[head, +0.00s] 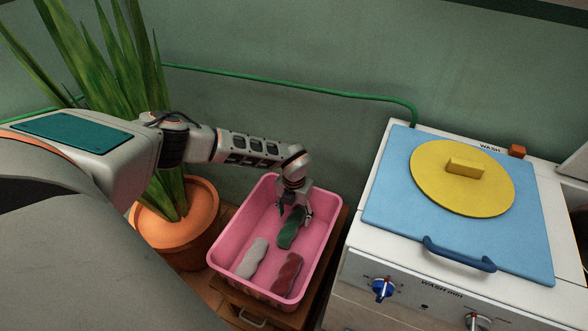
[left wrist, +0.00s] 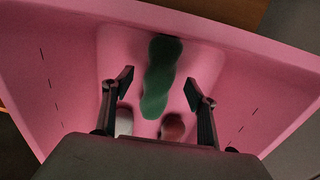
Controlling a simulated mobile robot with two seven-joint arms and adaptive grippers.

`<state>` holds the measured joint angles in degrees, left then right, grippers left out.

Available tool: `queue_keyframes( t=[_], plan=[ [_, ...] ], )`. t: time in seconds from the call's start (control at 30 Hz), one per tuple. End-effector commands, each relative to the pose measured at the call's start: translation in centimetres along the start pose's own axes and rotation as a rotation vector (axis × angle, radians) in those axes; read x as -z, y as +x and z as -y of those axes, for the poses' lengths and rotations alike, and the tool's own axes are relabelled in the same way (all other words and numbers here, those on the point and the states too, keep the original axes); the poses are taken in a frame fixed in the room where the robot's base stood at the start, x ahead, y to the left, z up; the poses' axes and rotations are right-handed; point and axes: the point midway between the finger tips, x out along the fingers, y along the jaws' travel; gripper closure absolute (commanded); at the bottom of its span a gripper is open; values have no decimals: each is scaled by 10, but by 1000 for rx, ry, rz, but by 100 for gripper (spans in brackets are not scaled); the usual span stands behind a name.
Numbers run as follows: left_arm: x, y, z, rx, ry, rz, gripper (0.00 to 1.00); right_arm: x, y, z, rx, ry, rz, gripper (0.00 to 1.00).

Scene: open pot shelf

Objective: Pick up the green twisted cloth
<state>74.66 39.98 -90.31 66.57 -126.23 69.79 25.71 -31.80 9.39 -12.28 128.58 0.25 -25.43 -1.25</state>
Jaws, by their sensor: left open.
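The green twisted cloth (head: 290,229) lies in the pink basket (head: 325,236), toward its far part. It also shows in the left wrist view (left wrist: 160,78), lengthwise between my open fingers. My left gripper (head: 294,213) is over the cloth and points down into the basket. In the left wrist view its two fingertips (left wrist: 158,92) stand apart on either side of the cloth, with a gap on each side. Whether the fingertips are level with the cloth I cannot tell. My right gripper is not in view.
A white twisted cloth (head: 252,258) and a red one (head: 286,274) lie in the near part of the basket. The basket's walls surround the gripper. A potted plant (head: 176,232) stands at left, a washing machine (head: 365,262) at right.

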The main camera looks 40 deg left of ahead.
Motion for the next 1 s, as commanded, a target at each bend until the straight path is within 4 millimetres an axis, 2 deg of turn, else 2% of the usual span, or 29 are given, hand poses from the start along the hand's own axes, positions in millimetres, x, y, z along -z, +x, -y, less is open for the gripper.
queue_keyframes(
  t=[0.03, 0.2, 0.47, 0.63, 0.67, 1.0],
  plan=[
    [6, 18, -2, -4, 0, -14, 42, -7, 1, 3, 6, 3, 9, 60],
    [6, 40, -1, -3, 1, -13, 42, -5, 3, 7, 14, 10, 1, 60],
    [2, 36, 0, 0, 1, -2, 42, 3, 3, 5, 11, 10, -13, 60],
    [2, 36, 0, 0, 1, -3, 86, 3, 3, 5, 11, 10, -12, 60],
    [2, 36, -1, 0, 1, -3, 89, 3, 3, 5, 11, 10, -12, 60],
    [2, 33, 0, 0, 1, -2, 89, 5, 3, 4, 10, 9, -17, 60]
  ],
)
